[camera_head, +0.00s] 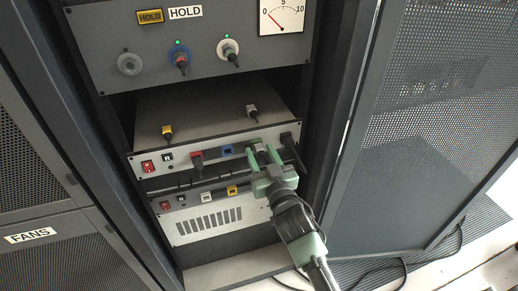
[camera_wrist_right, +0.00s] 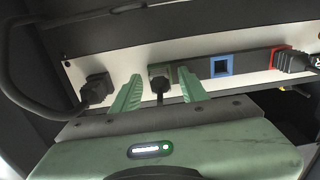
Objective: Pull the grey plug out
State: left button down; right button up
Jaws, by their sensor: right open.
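A row of sockets runs along the front of the upper pale unit (camera_head: 215,150). My right gripper (camera_head: 262,152) is open in front of its right part. My left gripper is not in view.
A black plug (camera_head: 288,141) with a thick cable sits close on the right. Yellow (camera_head: 167,132) and pale (camera_head: 252,112) plugs are above. An open mesh door (camera_head: 420,130) stands at right.

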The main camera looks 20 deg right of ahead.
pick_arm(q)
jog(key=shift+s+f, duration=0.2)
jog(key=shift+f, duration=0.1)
pick_arm(e)
grip_shut()
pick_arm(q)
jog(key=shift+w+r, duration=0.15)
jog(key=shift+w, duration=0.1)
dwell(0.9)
pick_arm(e)
jog(key=shift+s, duration=0.1)
